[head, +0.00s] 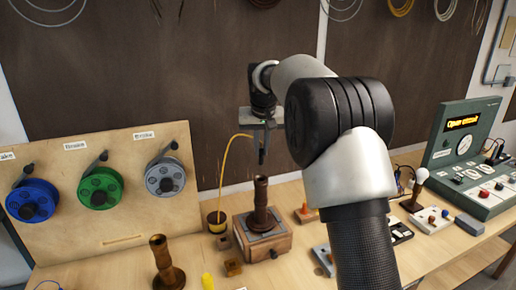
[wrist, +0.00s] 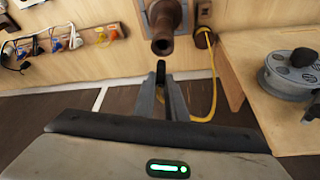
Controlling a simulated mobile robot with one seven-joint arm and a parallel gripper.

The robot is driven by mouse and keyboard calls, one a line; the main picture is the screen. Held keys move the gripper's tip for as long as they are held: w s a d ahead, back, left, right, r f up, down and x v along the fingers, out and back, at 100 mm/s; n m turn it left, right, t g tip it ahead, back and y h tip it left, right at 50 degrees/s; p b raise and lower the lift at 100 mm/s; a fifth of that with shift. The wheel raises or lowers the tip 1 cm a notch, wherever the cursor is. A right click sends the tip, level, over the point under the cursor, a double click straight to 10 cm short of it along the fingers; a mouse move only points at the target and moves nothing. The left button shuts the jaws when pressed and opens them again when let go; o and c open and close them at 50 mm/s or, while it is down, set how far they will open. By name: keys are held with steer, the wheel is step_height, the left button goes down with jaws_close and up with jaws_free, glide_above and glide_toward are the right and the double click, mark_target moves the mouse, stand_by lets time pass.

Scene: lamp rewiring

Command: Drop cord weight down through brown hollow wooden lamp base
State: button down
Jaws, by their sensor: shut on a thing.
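My gripper (head: 264,132) is shut on a small dark cord weight (head: 261,157) with a yellow cord (head: 223,160) running from it. The weight is upright and hangs a little above a brown hollow wooden lamp base (head: 262,204), apart from it. That base stands upright on a wooden block. In the wrist view, the weight (wrist: 160,72) shows between my fingertips (wrist: 163,88), just short of the lamp base's round top (wrist: 163,45). The inside of the base's hole is hard to see.
The cord leads to a small spool (head: 217,222) left of the block. A second brown turned base (head: 166,264) stands at the front left. A board with blue, green and grey reels (head: 165,178) stands at left. A green test panel (head: 475,150) is at right.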

steer(key=shift+f+b, duration=1.1)
steer(key=shift+f, duration=2.4)
steer(key=c, duration=1.7)
jaws_free()
steer(key=shift+r, duration=0.1)
steer(key=v, duration=1.7)
steer(key=shift+r, duration=0.2)
steer(key=shift+d, duration=0.1)
